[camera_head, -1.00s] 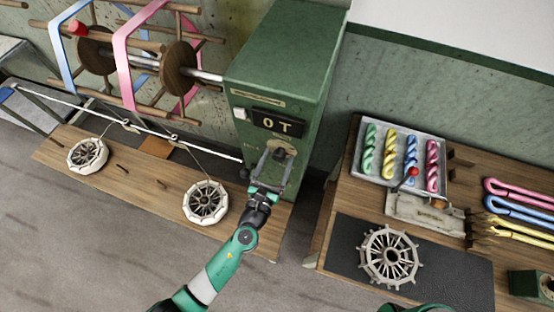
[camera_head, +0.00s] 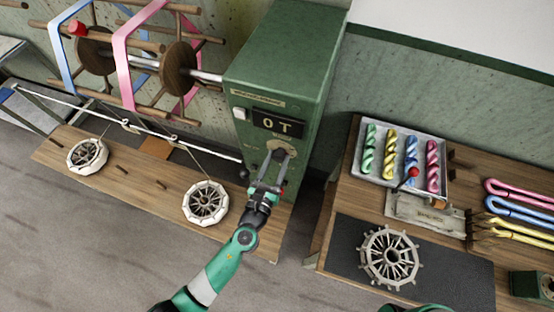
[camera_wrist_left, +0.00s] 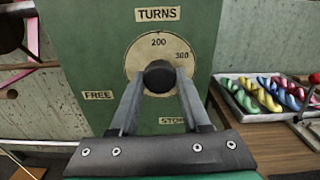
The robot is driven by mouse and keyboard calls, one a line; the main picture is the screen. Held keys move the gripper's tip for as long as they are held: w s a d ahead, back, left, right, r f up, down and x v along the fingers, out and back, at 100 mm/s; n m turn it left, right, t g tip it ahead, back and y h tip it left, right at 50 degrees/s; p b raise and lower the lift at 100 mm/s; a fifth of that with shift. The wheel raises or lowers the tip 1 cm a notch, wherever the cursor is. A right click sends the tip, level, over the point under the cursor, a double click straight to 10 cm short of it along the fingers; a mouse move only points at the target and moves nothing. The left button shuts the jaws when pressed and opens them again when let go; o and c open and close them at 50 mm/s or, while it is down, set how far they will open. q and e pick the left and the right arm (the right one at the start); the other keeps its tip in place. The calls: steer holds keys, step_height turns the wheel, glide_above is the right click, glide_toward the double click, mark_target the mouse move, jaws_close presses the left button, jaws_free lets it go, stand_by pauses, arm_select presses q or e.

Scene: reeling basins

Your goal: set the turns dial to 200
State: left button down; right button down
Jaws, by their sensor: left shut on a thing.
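The turns dial is a round tan plate (camera_wrist_left: 138,60) on the front of a green machine box (camera_head: 285,70), under the word TURNS. In the left wrist view, the numbers 200 and 300 show at its top and upper right. A dark round knob (camera_wrist_left: 160,76) stands at its middle; which number it points to cannot be told. My left gripper (camera_head: 270,172) is shut on the knob, its fingers on either side in the left wrist view (camera_wrist_left: 160,92). The fingers hide the lower dial. My right gripper is out of view.
The box has a display (camera_head: 277,123) reading "0 T" and a FREE label (camera_wrist_left: 98,95). A reel with pink and blue bands (camera_head: 123,60) is at left. The right-hand table holds a tray of coloured skeins (camera_head: 372,182) and a spoked wheel (camera_head: 389,256).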

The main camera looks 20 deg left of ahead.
arm_select(q)
steer(key=n+b, duration=0.2)
steer(key=n, duration=0.4)
steer(key=n+b, duration=0.2)
steer(key=n, duration=0.3)
steer(key=shift+d+n, duration=0.1)
steer(key=shift+n, duration=0.3)
steer(key=n+b, duration=0.3)
steer(key=n, duration=0.2)
steer(key=n+b, duration=0.1)
steer(key=n, duration=0.2)
steer(key=shift+n+b, duration=0.3)
steer(key=shift+n, duration=0.1)
steer(key=shift+r+n+b, duration=0.1)
steer(key=shift+n+b, duration=0.5)
steer(key=shift+n, duration=0.7)
steer(key=shift+c, duration=1.8)
jaws_free()
